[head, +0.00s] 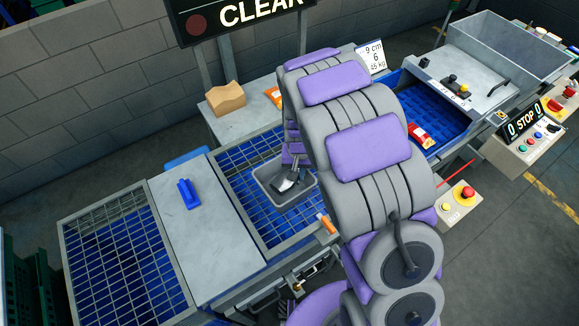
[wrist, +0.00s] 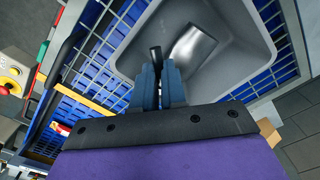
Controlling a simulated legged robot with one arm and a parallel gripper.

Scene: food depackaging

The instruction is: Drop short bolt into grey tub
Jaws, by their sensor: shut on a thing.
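The grey tub (head: 309,200) stands on the blue mesh section of the bench; it fills the upper part of the wrist view (wrist: 240,75). My gripper (wrist: 158,68) points into the tub and is shut on a small dark piece, apparently the short bolt (wrist: 155,52), whose end sticks out between the fingertips. A shiny silver cylinder (wrist: 192,46) lies in the tub just right of the fingertips. In the head view my arm covers part of the tub, and the bolt cannot be made out there.
A blue piece (head: 187,194) lies on the grey plate left of the tub. A cardboard-coloured block (head: 226,98) sits behind. A red package (head: 420,135) lies on the blue belt at right. An orange item (head: 327,222) is at the mesh's front edge.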

